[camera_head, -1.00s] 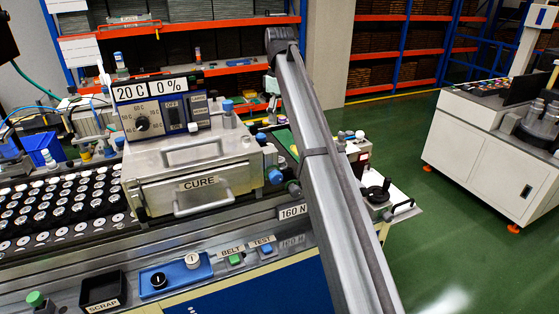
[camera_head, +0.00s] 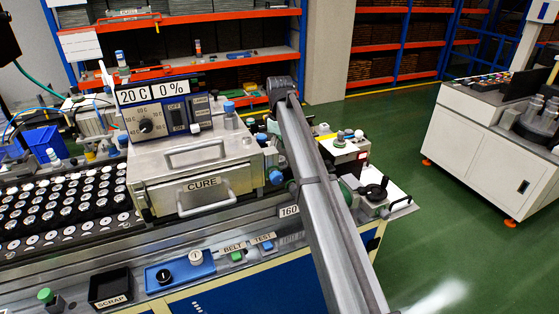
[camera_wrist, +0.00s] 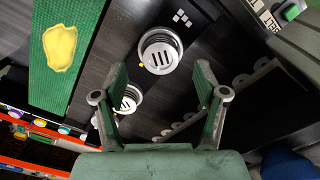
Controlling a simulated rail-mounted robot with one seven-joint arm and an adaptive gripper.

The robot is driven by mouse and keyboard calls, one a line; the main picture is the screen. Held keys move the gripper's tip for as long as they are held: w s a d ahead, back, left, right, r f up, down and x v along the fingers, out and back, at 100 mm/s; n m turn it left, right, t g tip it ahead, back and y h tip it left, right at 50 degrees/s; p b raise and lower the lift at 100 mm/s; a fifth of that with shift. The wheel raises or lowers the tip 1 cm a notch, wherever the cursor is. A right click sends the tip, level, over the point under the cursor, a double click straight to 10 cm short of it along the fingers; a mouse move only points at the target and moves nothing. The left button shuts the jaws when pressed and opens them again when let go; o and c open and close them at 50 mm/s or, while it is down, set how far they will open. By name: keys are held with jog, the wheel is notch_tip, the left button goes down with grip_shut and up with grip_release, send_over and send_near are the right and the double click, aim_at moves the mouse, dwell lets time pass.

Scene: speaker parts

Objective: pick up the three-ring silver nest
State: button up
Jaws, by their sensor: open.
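In the wrist view, a round silver piece with concentric rings and dark slots (camera_wrist: 160,50) sits on a dark surface, beyond my fingertips and roughly between them. It looks like the ringed nest, but I cannot count its rings surely. A second round silver slotted piece (camera_wrist: 131,101) lies nearer, partly hidden behind the left finger. My gripper (camera_wrist: 160,82) is open, its two green fingers wide apart with nothing between them. I cannot make out the gripper or the nest in the head view, where my arm crosses the picture.
A green strip with a yellow patch (camera_wrist: 60,48) lies left in the wrist view. In the head view, a metal CURE oven (camera_head: 203,183) stands left of my arm, beside a dark tray of round parts (camera_head: 70,205). A black SCRAP bin (camera_head: 109,287) is in front.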

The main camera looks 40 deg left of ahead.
jog(key=shift+f+p, duration=0.4)
jog(key=shift+f, duration=1.1)
jog(key=shift+s, duration=0.1)
jog(key=c, duration=1.3)
jog(key=shift+r, duration=0.1)
